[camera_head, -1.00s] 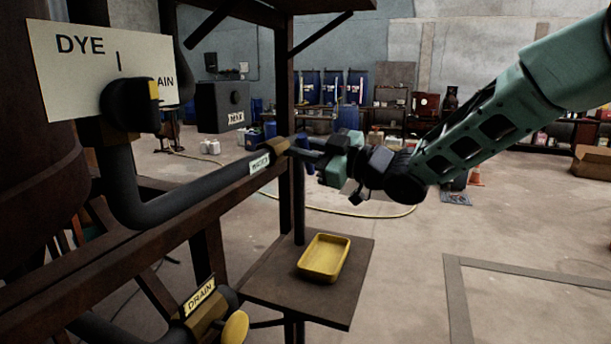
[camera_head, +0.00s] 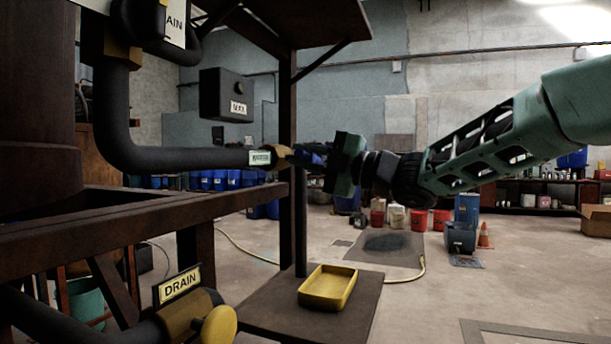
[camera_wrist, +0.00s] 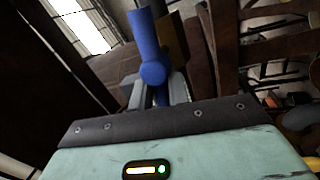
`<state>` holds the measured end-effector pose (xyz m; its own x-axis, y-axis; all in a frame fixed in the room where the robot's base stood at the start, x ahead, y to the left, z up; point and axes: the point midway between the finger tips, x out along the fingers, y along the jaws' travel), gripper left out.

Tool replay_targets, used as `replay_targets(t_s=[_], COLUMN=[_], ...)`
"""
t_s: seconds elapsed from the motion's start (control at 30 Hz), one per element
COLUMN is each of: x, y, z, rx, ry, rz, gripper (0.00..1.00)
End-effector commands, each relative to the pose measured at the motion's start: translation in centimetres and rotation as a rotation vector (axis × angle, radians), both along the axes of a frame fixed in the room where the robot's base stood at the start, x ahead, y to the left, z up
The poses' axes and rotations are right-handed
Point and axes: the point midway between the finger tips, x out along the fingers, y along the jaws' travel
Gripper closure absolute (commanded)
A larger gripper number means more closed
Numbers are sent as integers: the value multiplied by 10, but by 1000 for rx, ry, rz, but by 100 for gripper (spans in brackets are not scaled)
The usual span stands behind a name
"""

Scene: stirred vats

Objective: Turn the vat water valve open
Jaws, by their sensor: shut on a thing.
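The water valve's brass body (camera_head: 280,155) is at the right end of the dark horizontal pipe, beside a small label (camera_head: 260,158). In the wrist view, the valve's blue handle (camera_wrist: 153,55) stands between my grey fingers, with brass behind it. My gripper (camera_head: 312,154) comes from the right and is shut on the blue handle; the gripper also shows in the wrist view (camera_wrist: 157,95). The fingers and gripper body hide part of the handle in the head view.
A drain valve with a yellow knob (camera_head: 219,326) and DRAIN sign (camera_head: 177,285) is lower left. A yellow tray (camera_head: 328,288) sits on a dark shelf (camera_head: 290,325). A rusty post (camera_head: 285,100) stands close behind my gripper.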

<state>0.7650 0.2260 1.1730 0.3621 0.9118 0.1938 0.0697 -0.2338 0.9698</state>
Motion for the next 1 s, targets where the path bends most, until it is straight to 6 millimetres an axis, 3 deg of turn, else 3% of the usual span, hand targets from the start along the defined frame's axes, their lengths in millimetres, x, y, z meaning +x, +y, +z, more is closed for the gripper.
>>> replay_targets(t_s=[0.33, 0.87, 0.9, 0.97, 1.0], x=[0, 0, 0, 0, 0], y=[1, 0, 0, 0, 0], z=[-6, -5, -5, -5, -5], rx=[-50, -59, -59, -59, -59], ry=[-130, -154, -154, -154, -154], rz=[1, 1, 1, 1, 1], gripper=[100, 100, 80, 63, 63])
